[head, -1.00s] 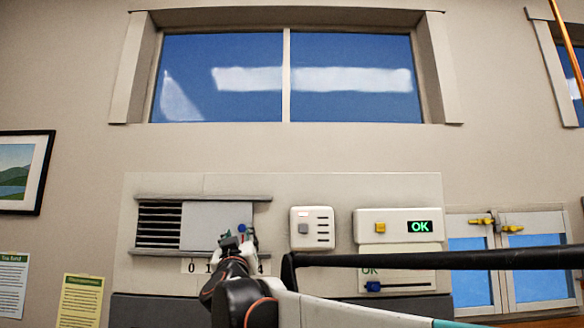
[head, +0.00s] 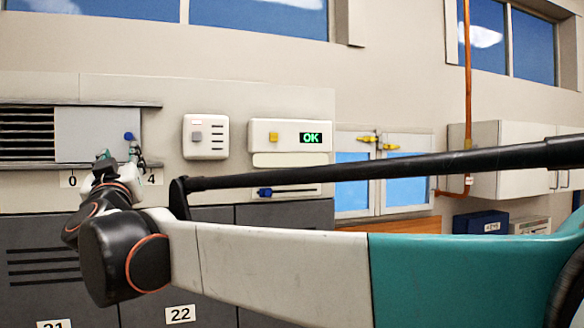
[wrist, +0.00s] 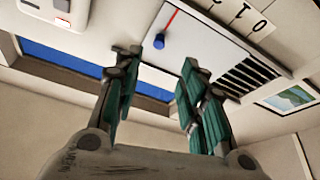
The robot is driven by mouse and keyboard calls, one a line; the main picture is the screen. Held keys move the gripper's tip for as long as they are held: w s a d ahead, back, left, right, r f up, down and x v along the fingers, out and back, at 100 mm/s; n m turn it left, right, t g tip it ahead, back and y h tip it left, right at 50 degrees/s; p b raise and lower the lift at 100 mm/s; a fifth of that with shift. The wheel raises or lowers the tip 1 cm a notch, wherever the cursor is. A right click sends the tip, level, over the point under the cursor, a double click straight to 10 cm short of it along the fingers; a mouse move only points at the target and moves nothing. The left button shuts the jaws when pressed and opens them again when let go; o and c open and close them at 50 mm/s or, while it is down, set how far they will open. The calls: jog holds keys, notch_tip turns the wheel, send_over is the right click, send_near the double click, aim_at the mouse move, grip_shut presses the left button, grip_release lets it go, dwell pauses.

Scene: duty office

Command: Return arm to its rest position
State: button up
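My gripper (head: 120,160) is in front of the sliding vent's number strip in the head view, just below and left of the blue knob (head: 128,136). In the wrist view my gripper (wrist: 160,68) has its two teal-padded fingers apart, with nothing between them. The blue knob (wrist: 159,41) shows beyond the fingertips, apparently clear of them. My arm runs from the gripper toward the lower right of the head view. The pale sliding panel (head: 88,132) covers the vent's right part, and dark slats (head: 25,133) are bare at the left.
Right of the vent are a small white box with a grey button (head: 206,137) and a panel with a yellow button and a green OK display (head: 310,138). A blue slider (head: 265,192) sits below. Grey lockers (head: 45,270) stand under the vent. An orange pipe (head: 467,80) runs down the wall.

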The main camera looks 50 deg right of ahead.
jog(key=s+a+f+n+g+y+b, duration=0.1)
jog(key=s+a+f+n+y+b, duration=0.2)
jog(key=f+b, duration=0.75)
jog(key=s+a+f+n+g+y+b, duration=0.1)
jog(key=s+a+f+g+y+b, duration=0.3)
jog(key=f, duration=1.3)
jog(key=s+a+f+n+t+y+b, duration=0.1)
jog(key=a+f+y+b, duration=0.45)
jog(key=f, duration=0.85)
jog(key=s+f+m+g+b, duration=0.1)
jog(key=s+f+g+b, duration=0.2)
jog(key=f, duration=0.9)
jog(key=s+d+f+g+h+b, duration=0.1)
jog(key=s+f+g+b, duration=0.1)
jog(key=s+f+b, duration=0.5)
jog(key=s+f+m+g+b, duration=0.1)
jog(key=s+f+g+b, duration=0.2)
jog(key=f, duration=1.6)
jog(key=s+b, duration=0.2)
jog(key=s, duration=0.3)
jog(key=shift+s+d+m+g+h, duration=0.3)
jog(key=shift+s+h, duration=0.05)
jog(key=shift+f, duration=0.1)
